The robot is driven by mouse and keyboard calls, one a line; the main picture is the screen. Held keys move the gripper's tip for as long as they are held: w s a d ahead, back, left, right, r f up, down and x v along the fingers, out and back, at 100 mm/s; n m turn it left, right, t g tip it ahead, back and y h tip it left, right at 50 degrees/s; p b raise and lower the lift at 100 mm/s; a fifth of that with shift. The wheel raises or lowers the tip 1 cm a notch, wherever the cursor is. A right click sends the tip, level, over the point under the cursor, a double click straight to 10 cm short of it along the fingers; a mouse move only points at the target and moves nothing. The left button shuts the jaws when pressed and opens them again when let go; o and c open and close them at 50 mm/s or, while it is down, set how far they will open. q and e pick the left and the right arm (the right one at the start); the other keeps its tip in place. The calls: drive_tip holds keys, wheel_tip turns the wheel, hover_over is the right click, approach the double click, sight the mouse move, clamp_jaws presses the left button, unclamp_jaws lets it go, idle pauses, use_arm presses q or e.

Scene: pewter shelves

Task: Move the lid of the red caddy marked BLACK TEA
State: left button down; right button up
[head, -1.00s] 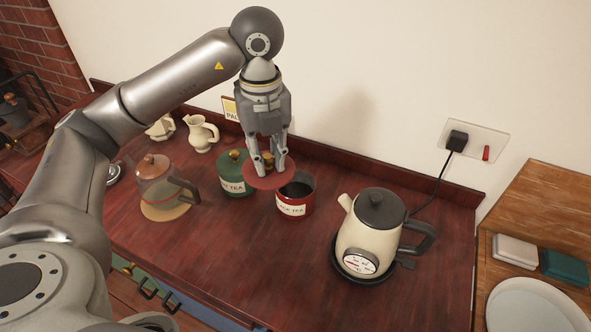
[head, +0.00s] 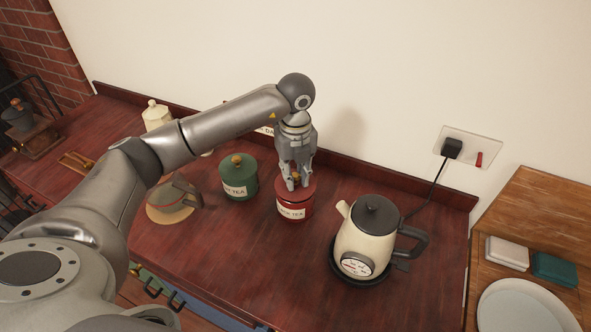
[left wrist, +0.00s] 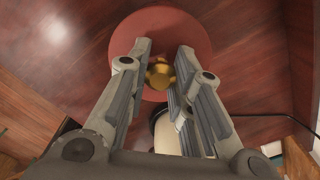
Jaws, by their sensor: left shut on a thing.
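The red caddy (head: 292,212) with its BLACK TEA label stands on the dark red counter, left of the kettle. Its round red lid (head: 309,190) is over the caddy's mouth and seems to rest on it; whether it sits fully flush I cannot tell. My left gripper (head: 297,183) points down from above, shut on the lid's brass knob. In the left wrist view the knob (left wrist: 160,74) shows between the two fingers, with the red lid (left wrist: 165,27) behind it. My right gripper is not in view.
A green tea caddy (head: 238,182) with its lid on stands close to the left. A cream kettle (head: 366,238) on a dark base stands to the right, its cord running to the wall socket (head: 466,149). The counter in front is clear.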

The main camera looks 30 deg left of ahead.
sight(296, 175)
use_arm(q)
drive_tip(key=shift+f+b, duration=0.55)
drive_tip(key=shift+f, duration=0.1)
drive_tip(key=c, duration=1.3)
unclamp_jaws()
drive_tip(key=shift+r, duration=0.1)
drive_tip(key=shift+r+p, duration=0.6)
drive_tip(key=shift+r+b, duration=1.35)
drive_tip(key=shift+r, duration=4.65)
